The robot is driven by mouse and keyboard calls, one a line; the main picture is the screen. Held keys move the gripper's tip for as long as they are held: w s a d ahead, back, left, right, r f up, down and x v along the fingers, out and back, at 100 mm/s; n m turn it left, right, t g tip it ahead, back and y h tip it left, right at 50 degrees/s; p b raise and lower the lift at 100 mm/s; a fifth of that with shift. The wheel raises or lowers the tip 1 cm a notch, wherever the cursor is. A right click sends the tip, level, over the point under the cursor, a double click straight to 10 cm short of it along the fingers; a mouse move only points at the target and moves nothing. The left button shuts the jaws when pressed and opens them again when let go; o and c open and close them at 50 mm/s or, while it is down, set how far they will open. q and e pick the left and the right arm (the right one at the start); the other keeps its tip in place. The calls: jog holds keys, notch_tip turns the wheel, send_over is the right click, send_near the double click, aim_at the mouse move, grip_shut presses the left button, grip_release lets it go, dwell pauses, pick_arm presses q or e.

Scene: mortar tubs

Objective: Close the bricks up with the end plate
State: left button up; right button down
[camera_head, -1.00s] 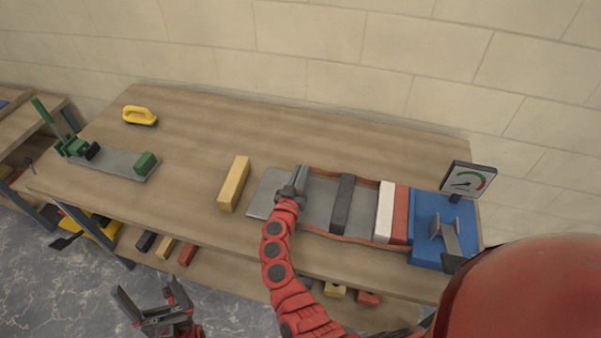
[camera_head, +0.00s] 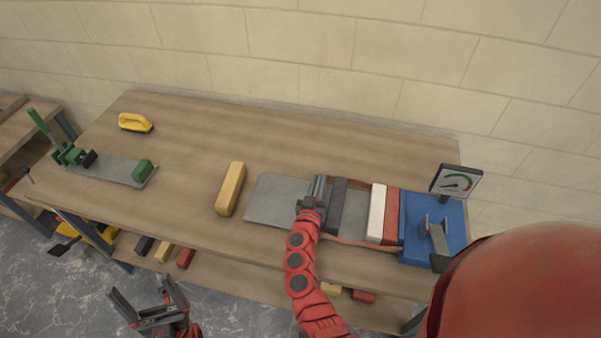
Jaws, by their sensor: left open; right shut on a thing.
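My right gripper (camera_head: 313,200) is shut on a narrow grey upright piece (camera_head: 319,187), apparently the end plate, partly hidden by the gripper. It stands over the flat grey bed (camera_head: 270,203), close against the left side of a dark brick (camera_head: 337,208); I cannot tell if they touch. A gap separates the dark brick from a white brick (camera_head: 376,212). The white brick sits beside a red brick (camera_head: 391,217), which is next to the blue block (camera_head: 416,216). My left gripper (camera_head: 146,304) is open and empty, low at the left, off the table front.
A gauge (camera_head: 456,182) stands by the blue block. A yellow brick (camera_head: 231,188) lies left of the bed. Further left are a yellow-handled tool (camera_head: 135,123) and a green clamp device on a grey plate (camera_head: 112,171). Loose bricks lie on the lower shelf. The table's back middle is clear.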

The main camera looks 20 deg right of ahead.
jog(key=shift+s+d, duration=0.6)
jog(key=shift+d, duration=0.25)
jog(key=c, duration=0.8)
grip_release()
jog(key=shift+c, duration=0.2)
jog(key=shift+a, duration=0.1)
